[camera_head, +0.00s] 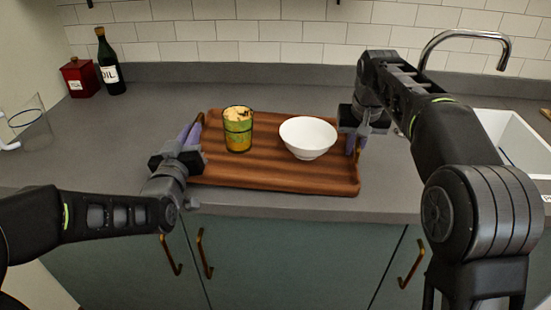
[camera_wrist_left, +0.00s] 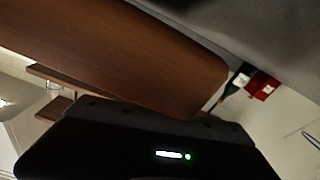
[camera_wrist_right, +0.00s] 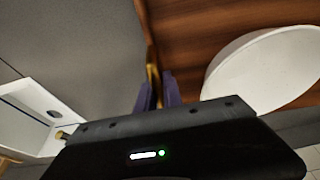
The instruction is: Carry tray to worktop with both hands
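A brown wooden tray (camera_head: 265,178) with brass handles is level over the grey worktop; I cannot tell whether it touches it. It carries a green and yellow patterned cup (camera_head: 238,130) with light contents and a white bowl (camera_head: 308,137), both upright. My left gripper (camera_head: 192,133) is at the tray's left handle, its purple fingers close around it; its wrist view shows brown wood (camera_wrist_left: 130,50) but hides the fingertips. My right gripper (camera_head: 353,142) is at the right handle. In the right wrist view its fingers (camera_wrist_right: 158,88) close on the brass handle, beside the bowl (camera_wrist_right: 265,70).
A dark oil bottle (camera_head: 109,62) and a red box (camera_head: 80,78) stand at the back left. A clear glass (camera_head: 30,122) is at the far left. A sink (camera_head: 515,140) with a faucet (camera_head: 462,36) is at the right. Worktop behind the tray is clear.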

